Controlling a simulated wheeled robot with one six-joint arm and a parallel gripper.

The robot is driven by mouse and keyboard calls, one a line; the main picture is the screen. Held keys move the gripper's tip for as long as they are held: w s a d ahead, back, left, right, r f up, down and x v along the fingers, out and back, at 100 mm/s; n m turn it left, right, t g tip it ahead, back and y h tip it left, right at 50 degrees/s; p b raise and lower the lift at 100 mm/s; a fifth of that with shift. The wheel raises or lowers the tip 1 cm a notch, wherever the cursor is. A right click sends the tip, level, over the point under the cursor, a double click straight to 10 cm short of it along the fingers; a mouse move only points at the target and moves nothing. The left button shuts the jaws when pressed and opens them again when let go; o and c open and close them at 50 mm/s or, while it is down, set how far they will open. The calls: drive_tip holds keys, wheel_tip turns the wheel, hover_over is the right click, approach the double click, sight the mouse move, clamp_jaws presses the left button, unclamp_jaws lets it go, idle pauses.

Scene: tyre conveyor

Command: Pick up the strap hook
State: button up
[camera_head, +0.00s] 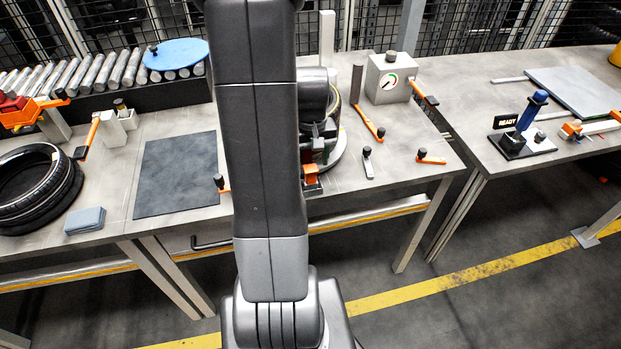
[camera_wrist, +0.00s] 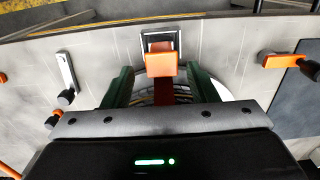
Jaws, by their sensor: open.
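What looks like the strap hook is an orange block (camera_wrist: 162,62) with a grey metal frame (camera_wrist: 160,36) at its end and a red strap-like part (camera_wrist: 166,88) running towards me. In the head view this orange-red piece (camera_head: 310,173) is at the front of the round fixture, partly hidden by my arm. My gripper (camera_wrist: 162,78) is open, with one green finger on each side of the orange and red piece in the wrist view. I cannot tell whether the fingers touch it. In the head view my gripper (camera_head: 318,140) is small and partly hidden.
A silver lever (camera_head: 367,162) and an orange lever (camera_head: 430,158) lie to the right. A gauge box (camera_head: 390,78) stands behind. A dark mat (camera_head: 177,175), a tyre (camera_head: 40,187) and a grey-blue block (camera_head: 85,221) are at the left. The table's front edge is close by.

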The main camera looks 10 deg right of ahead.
sight(311, 168)
drive_tip(key=shift+f, duration=1.85)
drive_tip(key=shift+a, duration=0.1)
drive_tip(key=shift+c, duration=0.4)
drive_tip(key=c, duration=0.9)
